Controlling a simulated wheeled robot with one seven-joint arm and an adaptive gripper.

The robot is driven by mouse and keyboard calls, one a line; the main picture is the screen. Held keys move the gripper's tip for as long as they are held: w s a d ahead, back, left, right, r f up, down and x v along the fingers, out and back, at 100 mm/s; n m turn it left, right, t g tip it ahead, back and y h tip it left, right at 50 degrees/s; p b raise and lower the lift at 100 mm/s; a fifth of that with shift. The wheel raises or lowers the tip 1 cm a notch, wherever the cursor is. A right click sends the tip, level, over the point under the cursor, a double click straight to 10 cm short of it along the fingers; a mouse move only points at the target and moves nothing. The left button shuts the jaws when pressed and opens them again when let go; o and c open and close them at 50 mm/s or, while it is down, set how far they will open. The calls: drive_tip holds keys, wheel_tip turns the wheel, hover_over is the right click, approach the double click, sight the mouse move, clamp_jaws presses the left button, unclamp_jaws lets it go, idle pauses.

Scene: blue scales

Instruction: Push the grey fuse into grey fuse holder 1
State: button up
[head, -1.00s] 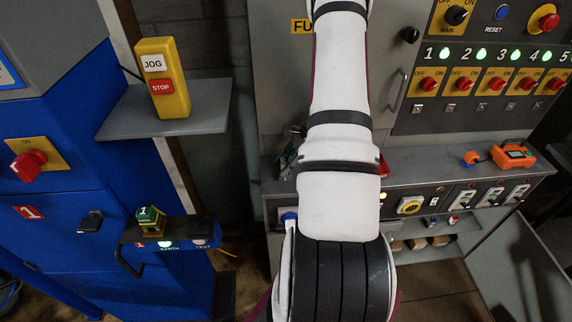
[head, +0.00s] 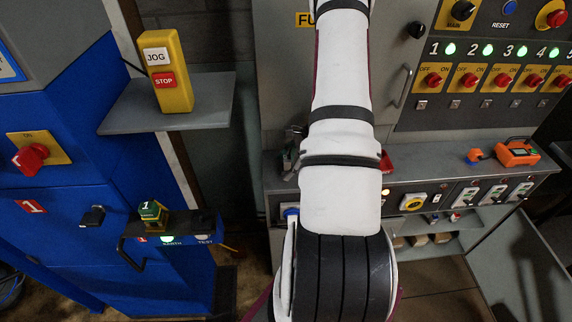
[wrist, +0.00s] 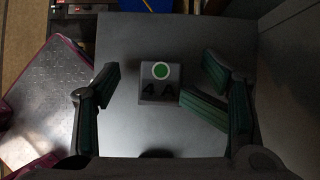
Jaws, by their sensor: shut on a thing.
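A wide plain grey surface (wrist: 130,40) lies behind the fuse. In the head view my white arm covers the gripper and the fuse. I cannot make out grey fuse holder 1 in either view.
A grey cabinet (head: 280,80) with switches stands behind the arm. An orange device (head: 517,153) lies on its ledge. At left are a yellow JOG/STOP box (head: 175,100) on a grey shelf (head: 215,105) and a blue cabinet (head: 60,250). An open grey door (head: 525,260) is at lower right.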

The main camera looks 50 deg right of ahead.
drive_tip(key=v, duration=1.2)
idle(0.6)
